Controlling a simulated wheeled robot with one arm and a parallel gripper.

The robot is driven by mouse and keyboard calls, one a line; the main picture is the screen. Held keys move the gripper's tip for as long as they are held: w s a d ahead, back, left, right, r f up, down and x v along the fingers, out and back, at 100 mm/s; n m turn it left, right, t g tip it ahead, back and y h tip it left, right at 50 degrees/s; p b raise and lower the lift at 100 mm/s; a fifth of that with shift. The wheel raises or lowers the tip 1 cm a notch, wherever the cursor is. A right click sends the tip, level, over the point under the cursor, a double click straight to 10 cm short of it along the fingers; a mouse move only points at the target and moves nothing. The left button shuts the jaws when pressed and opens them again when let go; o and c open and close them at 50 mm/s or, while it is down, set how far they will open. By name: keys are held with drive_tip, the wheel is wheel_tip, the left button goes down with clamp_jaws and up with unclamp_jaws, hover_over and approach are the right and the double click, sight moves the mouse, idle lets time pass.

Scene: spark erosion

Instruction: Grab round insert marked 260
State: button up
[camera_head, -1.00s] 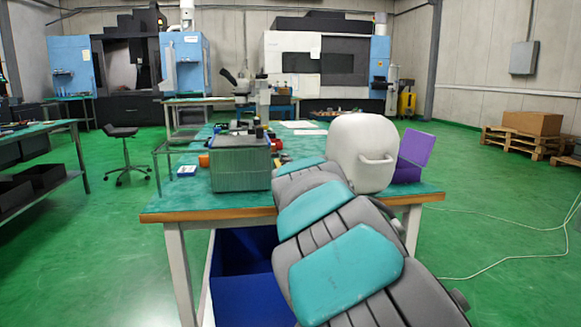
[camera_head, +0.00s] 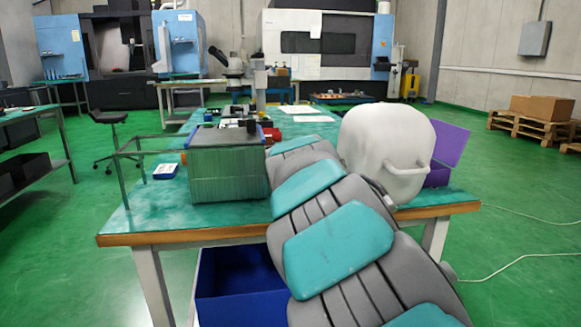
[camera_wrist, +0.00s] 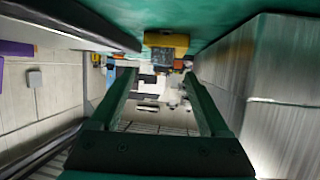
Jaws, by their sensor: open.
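I cannot make out a round insert marked 260 in either view. The green-topped workbench (camera_head: 150,220) stands ahead of me, with small items at its far part too small to identify. My arm reaches forward over the bench, and its far end is hidden in the head view. In the wrist view my gripper (camera_wrist: 160,78) shows two dark green fingers spread apart with nothing held between them. A yellow item (camera_wrist: 166,41) on the bench surface shows beyond the fingertips.
A grey-green ribbed block (camera_head: 228,170) stands left of my arm, and appears close on the right in the wrist view (camera_wrist: 285,110). A white rounded body with a handle (camera_head: 385,145) and a purple bin (camera_head: 448,150) are at the right. A microscope (camera_head: 235,65) stands farther back.

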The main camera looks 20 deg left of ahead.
drive_tip(key=shift+x, duration=1)
drive_tip(key=shift+w+a+f+p, duration=0.15)
drive_tip(key=shift+w+a+p, duration=0.2)
drive_tip(key=shift+w, duration=0.3)
drive_tip(key=shift+p+x, duration=0.45)
drive_tip(key=shift+x, duration=1.7)
clamp_jaws()
